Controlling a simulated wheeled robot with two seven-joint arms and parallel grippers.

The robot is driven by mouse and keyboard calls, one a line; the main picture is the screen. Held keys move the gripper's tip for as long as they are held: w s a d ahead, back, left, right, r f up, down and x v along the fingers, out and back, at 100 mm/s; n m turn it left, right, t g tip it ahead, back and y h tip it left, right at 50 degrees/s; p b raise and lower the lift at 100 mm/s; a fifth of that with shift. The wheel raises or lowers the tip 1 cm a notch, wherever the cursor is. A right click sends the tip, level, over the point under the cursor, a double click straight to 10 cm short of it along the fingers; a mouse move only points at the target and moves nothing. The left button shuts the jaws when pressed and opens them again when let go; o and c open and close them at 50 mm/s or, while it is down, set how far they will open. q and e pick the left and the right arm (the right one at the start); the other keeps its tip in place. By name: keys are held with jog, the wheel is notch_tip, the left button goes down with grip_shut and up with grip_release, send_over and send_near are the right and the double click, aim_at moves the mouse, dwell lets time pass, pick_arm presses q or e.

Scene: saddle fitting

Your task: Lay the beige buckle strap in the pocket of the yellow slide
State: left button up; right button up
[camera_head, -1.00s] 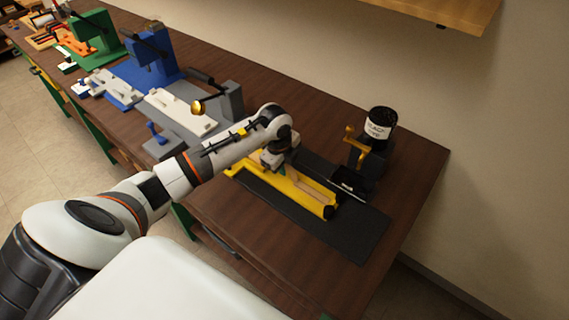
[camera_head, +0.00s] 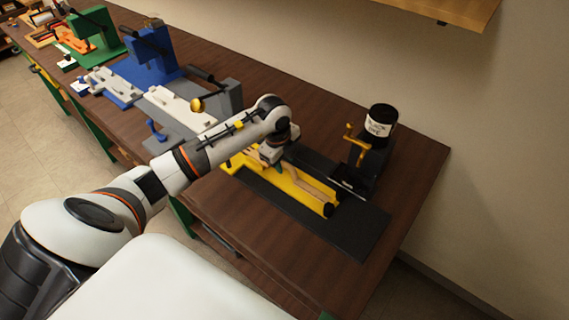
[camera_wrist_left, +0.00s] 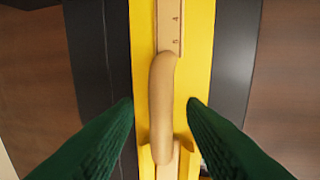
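The beige buckle strap (camera_wrist_left: 161,105) lies lengthwise along the yellow slide (camera_wrist_left: 201,60) in the left wrist view, slightly bent. Its near end lies between raised yellow walls, over a paler strip (camera_wrist_left: 170,30) with small marks. I cannot tell whether it lies flat in the pocket. My left gripper (camera_wrist_left: 161,104) is open, with one green finger on each side of the strap and a gap to both. In the head view the left gripper (camera_head: 273,168) is over the yellow slide (camera_head: 297,195), hiding part of it. The right gripper is not in view.
The slide sits on a black base plate (camera_head: 352,232) near the right end of the brown bench. A black stand with a labelled black can (camera_head: 380,125) and yellow lever (camera_head: 355,145) rises behind it. Grey (camera_head: 225,100), blue (camera_head: 150,60) and green (camera_head: 95,35) fixtures stand further left.

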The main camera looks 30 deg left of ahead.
aim_at(279, 179)
pick_arm(q)
notch_tip(279, 179, up, 10)
jog(key=s+b, duration=0.1)
jog(key=s, duration=0.1)
jog(key=shift+a+f, duration=0.1)
dwell(0.5)
